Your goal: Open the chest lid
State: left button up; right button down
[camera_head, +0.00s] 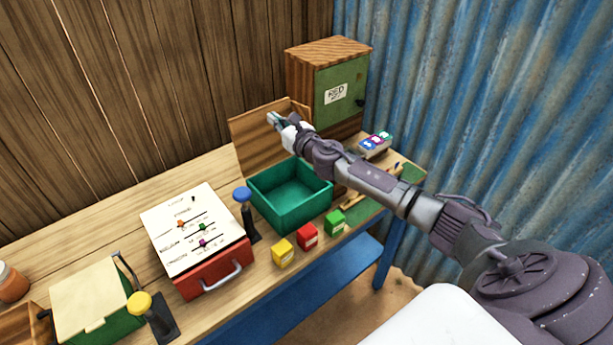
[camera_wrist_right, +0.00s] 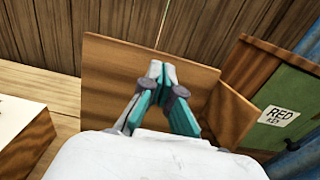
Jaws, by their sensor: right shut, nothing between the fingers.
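An open green chest-like box (camera_head: 262,207) stands near the middle of the table, its green inside showing empty. A wooden panel (camera_head: 250,142), apparently its lid, stands raised behind it; the hinge is not clear. The panel also fills the middle of the right wrist view (camera_wrist_right: 108,85). My right gripper (camera_head: 272,118) is shut and empty, at the upper part of the panel. In the wrist view its fingertips (camera_wrist_right: 160,68) meet in front of the panel; I cannot tell whether they touch it. My left gripper is not in view.
A green-fronted wooden cabinet (camera_head: 328,55) stands behind right. Yellow (camera_head: 283,257), red (camera_head: 307,236) and green (camera_head: 335,222) cubes lie along the front. A red box with a slider panel (camera_head: 178,228), a blue-knobbed lever (camera_head: 241,194) and a cream-topped green box (camera_head: 88,295) stand left.

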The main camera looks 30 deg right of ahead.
jog(key=shift+w+a+r, duration=0.15)
jog(key=shift+w, duration=1.25)
